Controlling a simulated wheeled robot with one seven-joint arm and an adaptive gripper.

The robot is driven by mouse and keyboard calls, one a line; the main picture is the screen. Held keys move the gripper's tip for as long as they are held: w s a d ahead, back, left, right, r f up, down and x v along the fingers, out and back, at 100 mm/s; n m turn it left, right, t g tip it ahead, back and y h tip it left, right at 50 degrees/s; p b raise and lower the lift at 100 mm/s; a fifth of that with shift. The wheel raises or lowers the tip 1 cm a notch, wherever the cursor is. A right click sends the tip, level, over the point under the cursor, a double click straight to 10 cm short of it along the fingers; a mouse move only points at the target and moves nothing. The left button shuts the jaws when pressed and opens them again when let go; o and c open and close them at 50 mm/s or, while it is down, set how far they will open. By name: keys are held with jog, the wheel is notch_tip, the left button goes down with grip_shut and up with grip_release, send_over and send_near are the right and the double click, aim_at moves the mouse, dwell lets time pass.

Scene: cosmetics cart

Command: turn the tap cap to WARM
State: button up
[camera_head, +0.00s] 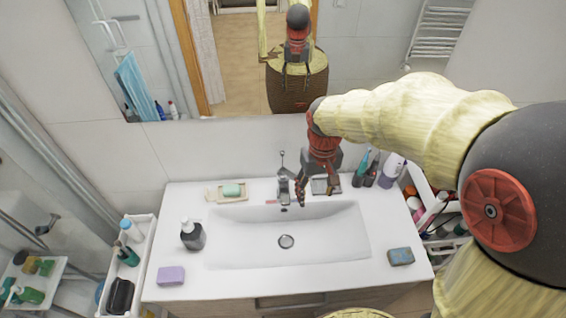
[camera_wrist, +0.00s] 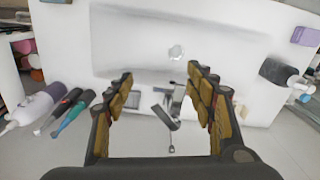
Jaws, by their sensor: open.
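The dark grey tap (camera_head: 284,190) stands at the back middle of the white sink. In the wrist view the tap (camera_wrist: 168,114) shows between my two fingers, with a thin rod running down below it. My gripper (camera_head: 301,193) is just right of the tap in the head view, pointing down. In the wrist view my gripper (camera_wrist: 160,75) is open, its fingers wide apart with nothing held between them. I cannot tell how high the fingertips are above the tap cap. No WARM mark is readable in either view.
The basin (camera_head: 288,235) is empty. A soap dish with green soap (camera_head: 232,190) lies left of the tap, a dark bottle (camera_head: 192,234) further left. The mirror and wall are close behind.

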aim_at(283, 169)
jog(key=w+a+f+n+p, duration=0.1)
jog(key=w+a+f, duration=0.1)
jog(key=w, duration=0.3)
jog(key=w+a+f+n+p, duration=0.1)
jog(key=w+a+f+p, duration=0.1)
jog(key=w+f, duration=0.2)
jog(key=w+a+f+g+p, duration=0.1)
jog(key=w+a+f+p, duration=0.1)
jog(key=w, duration=0.4)
jog(key=shift+w+a+f+n, duration=0.15)
jog(key=shift+w+f+n, duration=0.05)
jog(key=shift+f, duration=0.25)
jog(key=shift+w+a+f+n, duration=0.1)
jog(key=shift+w+f+n, duration=0.1)
jog(key=shift+f, duration=0.25)
jog(key=shift+n+t, duration=0.4)
jog(key=w, duration=0.1)
jog(key=w+r, duration=0.1)
jog(key=w, duration=0.1)
jog(key=w+a, duration=0.1)
jog(key=w, duration=0.1)
jog(key=shift+r, duration=0.3)
jog(key=shift+w+r, duration=0.1)
jog(key=shift+n, duration=0.3)
jog(key=shift+f+p, duration=0.65)
jog(key=shift+f, duration=3.2)
jog(key=shift+c, duration=0.6)
grip_shut()
